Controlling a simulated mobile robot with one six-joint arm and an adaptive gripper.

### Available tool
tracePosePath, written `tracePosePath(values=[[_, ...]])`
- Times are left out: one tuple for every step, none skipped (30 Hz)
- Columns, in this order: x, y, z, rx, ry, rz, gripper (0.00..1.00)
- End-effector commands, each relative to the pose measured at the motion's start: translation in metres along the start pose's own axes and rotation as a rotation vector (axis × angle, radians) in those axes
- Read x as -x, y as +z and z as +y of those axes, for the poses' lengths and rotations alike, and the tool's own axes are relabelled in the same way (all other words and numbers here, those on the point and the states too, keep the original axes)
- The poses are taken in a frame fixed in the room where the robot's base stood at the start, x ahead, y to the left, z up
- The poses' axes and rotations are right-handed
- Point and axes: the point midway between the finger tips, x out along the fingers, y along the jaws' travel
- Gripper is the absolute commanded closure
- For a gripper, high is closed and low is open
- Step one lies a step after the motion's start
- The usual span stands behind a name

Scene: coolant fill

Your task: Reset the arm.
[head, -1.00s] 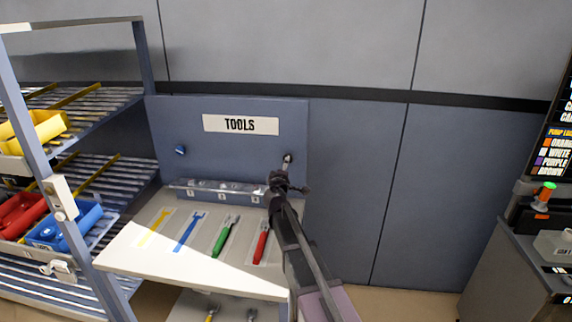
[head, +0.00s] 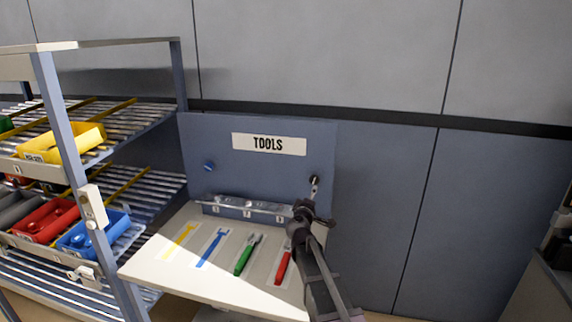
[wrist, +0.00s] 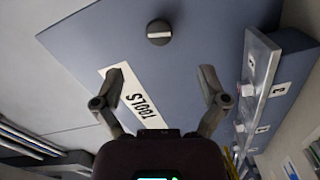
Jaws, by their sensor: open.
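In the head view my gripper (head: 312,208) is a dark shape in front of the right side of the blue tool board (head: 225,135), above the right end of the shelf. In the wrist view my gripper (wrist: 161,78) has its two fingers spread wide with nothing between them. Past the fingertips are the board, its white TOOLS sign (wrist: 118,80) and a dark round knob (wrist: 160,32) with a light bar. My arm runs down from the gripper to the lower right in the head view.
The light shelf (head: 150,262) holds yellow, blue, green and red tools (head: 284,264). A numbered rail (head: 230,207) sits behind them, close to my gripper. A rack (head: 180,90) with coloured bins stands at left. The wall right of the board is bare.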

Motion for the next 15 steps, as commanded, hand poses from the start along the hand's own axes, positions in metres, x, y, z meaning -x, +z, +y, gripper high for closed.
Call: tracePosePath(values=[[0.003,0.008,0.000,-0.017,-0.006,-0.022,0.07],[0.005,0.013,-0.001,-0.031,-0.011,-0.040,0.07],[0.008,0.021,-0.001,-0.051,-0.020,-0.065,0.07],[0.010,0.028,-0.002,-0.068,-0.027,-0.089,0.07],[0.013,0.035,-0.003,-0.088,-0.036,-0.113,0.07],[0.017,0.046,-0.005,-0.115,-0.050,-0.149,0.07],[0.021,0.054,-0.007,-0.137,-0.062,-0.178,0.07],[0.025,0.063,-0.010,-0.159,-0.075,-0.209,0.07],[0.030,0.075,-0.013,-0.190,-0.096,-0.252,0.07],[0.035,0.083,-0.017,-0.213,-0.113,-0.284,0.07],[0.040,0.092,-0.020,-0.237,-0.130,-0.317,0.07],[0.048,0.103,-0.025,-0.268,-0.156,-0.362,0.07],[0.053,0.111,-0.029,-0.289,-0.176,-0.395,0.07],[0.059,0.119,-0.033,-0.311,-0.197,-0.428,0.07],[0.067,0.129,-0.039,-0.340,-0.227,-0.471,0.07]])
